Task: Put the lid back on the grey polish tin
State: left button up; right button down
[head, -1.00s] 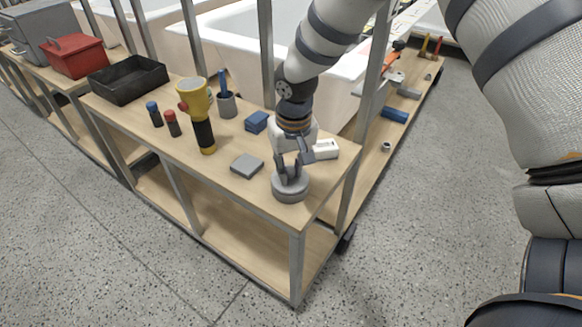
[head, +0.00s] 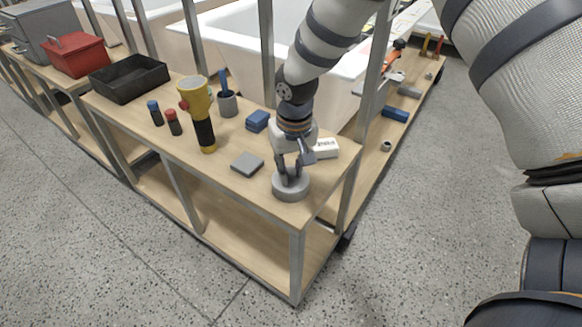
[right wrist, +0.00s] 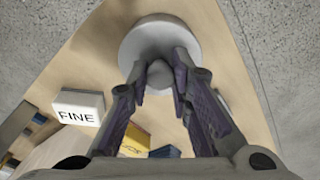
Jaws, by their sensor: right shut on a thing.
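The grey round polish tin (head: 291,191) stands near the front right corner of the wooden bench top. A pale grey lid with a rounded knob (right wrist: 159,76) shows in the right wrist view. My right gripper (head: 290,172) points down over the tin, its dark fingers closed on the knob from both sides; it also shows in the right wrist view (right wrist: 161,71). Lid and tin look like one grey round shape, so I cannot tell whether the lid is fully seated. My left gripper is out of view.
A flat grey block (head: 247,164) lies left of the tin, and a white box marked FINE (right wrist: 79,109) lies close behind the gripper. A yellow-and-black tool (head: 197,101), blue block (head: 257,121), grey cup (head: 228,105) and black tray (head: 128,79) stand farther left.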

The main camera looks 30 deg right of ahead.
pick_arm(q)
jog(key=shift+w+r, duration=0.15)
pick_arm(e)
jog(key=c, duration=1.4)
grip_release()
jog(key=shift+o, duration=0.4)
jog(key=o, duration=0.4)
jog(key=shift+o, duration=0.2)
jog(key=shift+r+p, duration=1.15)
jog(key=shift+r, duration=2.4)
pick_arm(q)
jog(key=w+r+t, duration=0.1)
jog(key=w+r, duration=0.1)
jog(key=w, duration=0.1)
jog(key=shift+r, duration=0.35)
